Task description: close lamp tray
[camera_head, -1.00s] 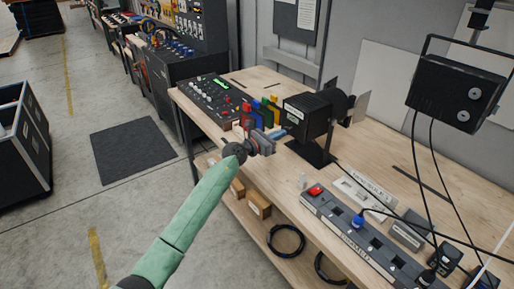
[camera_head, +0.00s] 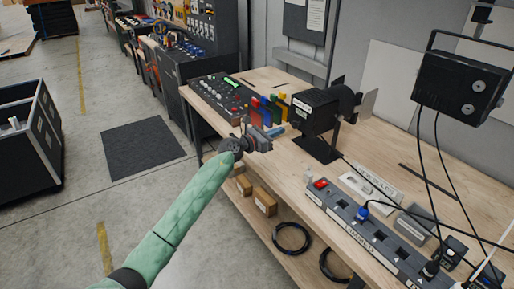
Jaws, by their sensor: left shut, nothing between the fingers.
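The black lamp (camera_head: 316,112) stands on its flat base on the wooden bench, with metal flaps at its right end. I cannot make out a separate tray on it at this size. My left gripper (camera_head: 273,135) is shut and empty, just left of the lamp and above the bench's front edge. A small gap shows between its tip and the lamp. A small blue piece shows at the fingertips; I cannot tell if it belongs to the gripper. My right gripper is not in view.
Coloured plates (camera_head: 265,106) stand behind my left gripper, beside a control panel (camera_head: 219,95). A power strip (camera_head: 370,234) with plugs and cables lies at the front right. A second lamp (camera_head: 459,85) hangs at right. A black case (camera_head: 25,140) stands at left.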

